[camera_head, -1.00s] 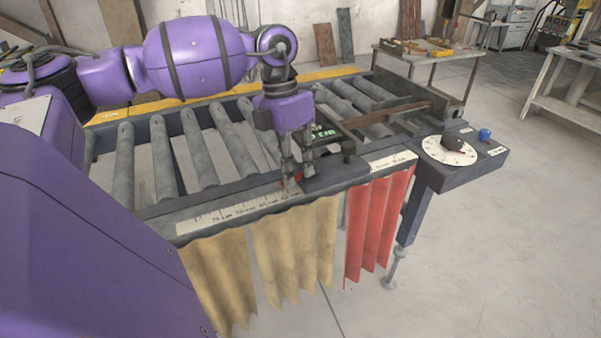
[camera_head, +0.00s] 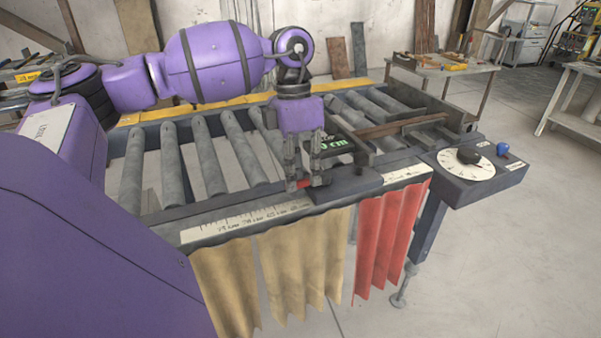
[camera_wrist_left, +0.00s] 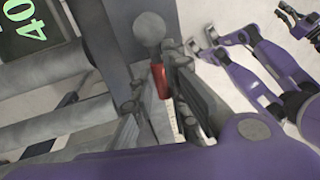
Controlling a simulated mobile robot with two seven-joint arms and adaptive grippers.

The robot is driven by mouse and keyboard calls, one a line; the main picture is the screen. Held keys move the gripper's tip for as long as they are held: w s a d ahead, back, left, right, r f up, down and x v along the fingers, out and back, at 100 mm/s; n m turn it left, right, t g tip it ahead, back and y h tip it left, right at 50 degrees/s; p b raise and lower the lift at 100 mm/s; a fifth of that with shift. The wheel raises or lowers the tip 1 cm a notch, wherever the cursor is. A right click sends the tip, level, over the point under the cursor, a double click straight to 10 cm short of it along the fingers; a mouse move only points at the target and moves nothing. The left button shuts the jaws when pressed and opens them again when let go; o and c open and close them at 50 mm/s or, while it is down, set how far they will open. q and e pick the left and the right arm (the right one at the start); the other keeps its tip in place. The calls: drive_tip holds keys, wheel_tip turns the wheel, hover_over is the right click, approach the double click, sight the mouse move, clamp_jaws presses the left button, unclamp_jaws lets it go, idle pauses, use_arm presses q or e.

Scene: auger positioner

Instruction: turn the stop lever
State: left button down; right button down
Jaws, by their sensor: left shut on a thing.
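The stop lever is a small red handle (camera_head: 304,184) at the front rail of the roller table. It sits by a dark stop block (camera_head: 345,184) above the measuring scale. My left gripper (camera_head: 306,178) points down and is shut on the red lever, its grey fingers at either side. In the left wrist view the red lever (camera_wrist_left: 159,80) stands between the fingers, with a round grey knob (camera_wrist_left: 149,28) beyond it. The fingers partly hide the lever.
A green digital display (camera_head: 335,143) stands behind the gripper. A control box with a dial (camera_head: 466,162) and blue knob (camera_head: 503,149) is at the right. Rollers (camera_head: 205,160) fill the table behind the rail. Red and tan strips hang in front. Open floor lies to the right.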

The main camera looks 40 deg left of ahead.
use_arm(q)
drive_tip(key=shift+a+r, duration=0.1)
drive_tip(key=shift+r, duration=0.05)
drive_tip(key=c, duration=1.7)
unclamp_jaws()
drive_tip(key=shift+c, duration=0.2)
wheel_tip(320, 180, up, 12)
drive_tip(key=w+a, duration=0.1)
drive_tip(key=a, duration=0.1)
drive_tip(key=shift+f, duration=0.2)
drive_tip(key=shift+f, duration=0.1)
